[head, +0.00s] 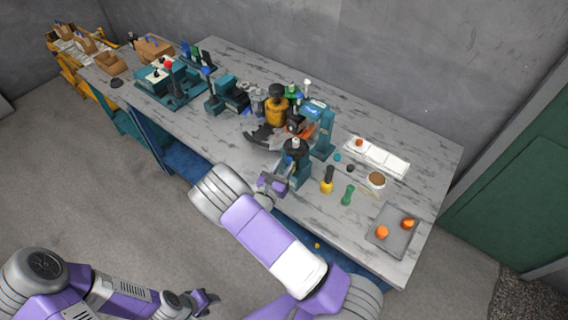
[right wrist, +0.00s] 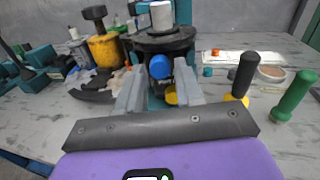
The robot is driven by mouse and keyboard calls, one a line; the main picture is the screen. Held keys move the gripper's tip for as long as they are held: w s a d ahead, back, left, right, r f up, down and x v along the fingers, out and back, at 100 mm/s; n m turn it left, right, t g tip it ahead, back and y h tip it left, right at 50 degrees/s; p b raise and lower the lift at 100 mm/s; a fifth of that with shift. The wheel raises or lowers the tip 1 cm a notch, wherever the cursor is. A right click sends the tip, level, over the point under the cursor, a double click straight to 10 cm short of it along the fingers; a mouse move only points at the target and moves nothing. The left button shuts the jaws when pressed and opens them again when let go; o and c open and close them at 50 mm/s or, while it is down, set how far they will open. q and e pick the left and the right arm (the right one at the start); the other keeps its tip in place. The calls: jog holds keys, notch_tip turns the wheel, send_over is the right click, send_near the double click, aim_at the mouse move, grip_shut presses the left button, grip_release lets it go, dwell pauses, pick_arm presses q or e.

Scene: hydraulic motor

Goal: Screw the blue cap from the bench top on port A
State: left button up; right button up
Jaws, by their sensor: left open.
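A blue cap (right wrist: 160,67) shows in the right wrist view, at the front of a teal fixture (right wrist: 183,14), just below a dark round flange (right wrist: 160,40). Whether it is seated on a port I cannot tell. My right gripper (right wrist: 158,75) points at the cap, one finger on each side, with visible gaps between fingers and cap. In the head view the right gripper (head: 271,184) is at the bench's front edge, beside the teal fixture (head: 298,172); the cap is not clear there. My left gripper (head: 206,300) is open and empty, low over the floor away from the bench.
Yellow (head: 327,182) and green (head: 348,194) handled tools stand right of the fixture. A grey tray (head: 382,243) holds orange parts; a white tray (head: 390,161) lies behind. A yellow-and-black part (head: 276,108) stands behind the fixture.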

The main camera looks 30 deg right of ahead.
jog(key=n, duration=0.1)
jog(key=n+p, duration=0.1)
jog(key=n, duration=0.1)
jog(key=n+p, duration=0.1)
jog(key=shift+r+n, duration=0.25)
jog(key=shift+n, duration=0.05)
jog(key=shift+f+n+p, duration=0.1)
jog(key=shift+n+p, duration=0.5)
jog(key=shift+n, duration=0.6)
jog(key=shift+f+n, duration=0.1)
jog(key=shift+n, duration=0.2)
jog(key=shift+c, duration=0.3)
grip_shut()
